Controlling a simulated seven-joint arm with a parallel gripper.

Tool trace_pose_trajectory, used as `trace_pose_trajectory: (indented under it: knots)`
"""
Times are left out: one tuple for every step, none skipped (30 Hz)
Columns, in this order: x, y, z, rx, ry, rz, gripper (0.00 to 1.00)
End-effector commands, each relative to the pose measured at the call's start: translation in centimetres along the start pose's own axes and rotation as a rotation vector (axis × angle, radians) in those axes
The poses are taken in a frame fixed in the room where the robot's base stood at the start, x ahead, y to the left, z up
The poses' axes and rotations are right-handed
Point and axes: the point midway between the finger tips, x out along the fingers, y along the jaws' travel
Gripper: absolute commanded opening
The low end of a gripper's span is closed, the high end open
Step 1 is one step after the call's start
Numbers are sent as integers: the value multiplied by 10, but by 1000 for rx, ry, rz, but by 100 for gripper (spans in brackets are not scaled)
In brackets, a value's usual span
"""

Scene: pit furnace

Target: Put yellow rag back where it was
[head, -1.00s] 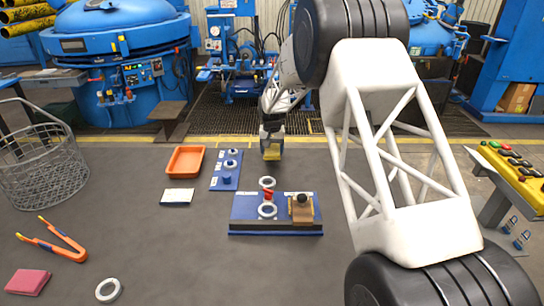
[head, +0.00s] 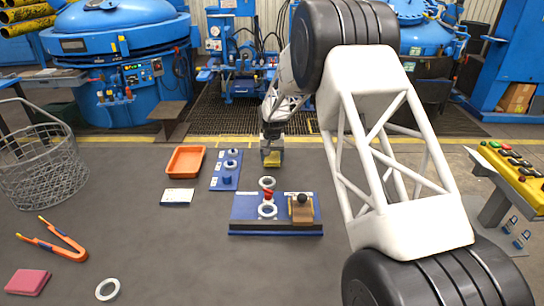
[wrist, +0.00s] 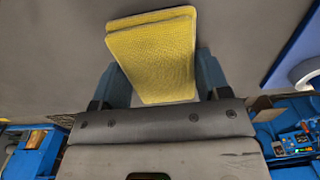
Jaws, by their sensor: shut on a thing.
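The yellow rag (head: 272,158) is a folded yellow cloth at the far middle of the table. It shows large in the wrist view (wrist: 152,55), with a fold along one edge. My gripper (head: 271,152) is shut on the rag, with one blue-grey finger on each side of it. In the wrist view the fingers (wrist: 160,85) stand at its left and right edges. The rag is at or just above the table surface; I cannot tell whether it touches.
A blue board (head: 226,170) with rings and an orange tray (head: 185,161) lie left of my gripper. A blue fixture (head: 276,228) with rings and a brown block (head: 301,210) stands in front. Orange tongs (head: 55,240), a pink cloth (head: 27,282) and a wire basket (head: 40,165) are farther left.

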Motion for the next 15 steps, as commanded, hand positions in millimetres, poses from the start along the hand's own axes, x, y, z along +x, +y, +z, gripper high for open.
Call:
trace_pose_trajectory:
  knots:
    - [0, 0, 0, 0, 0, 0, 50]
    - [1, 0, 0, 0, 0, 0, 50]
    - [2, 0, 0, 0, 0, 0, 50]
    - [2, 0, 0, 0, 0, 0, 50]
    - [3, 0, 0, 0, 0, 0, 50]
    - [3, 0, 0, 0, 0, 0, 72]
    - [3, 0, 0, 0, 0, 0, 77]
    - [3, 0, 0, 0, 0, 0, 82]
    - [3, 0, 0, 0, 0, 0, 88]
    - [3, 0, 0, 0, 0, 0, 92]
    - [3, 0, 0, 0, 0, 0, 95]
    - [3, 0, 0, 0, 0, 0, 95]
    - [3, 0, 0, 0, 0, 0, 95]
    - [3, 0, 0, 0, 0, 0, 95]
    - [3, 0, 0, 0, 0, 0, 95]
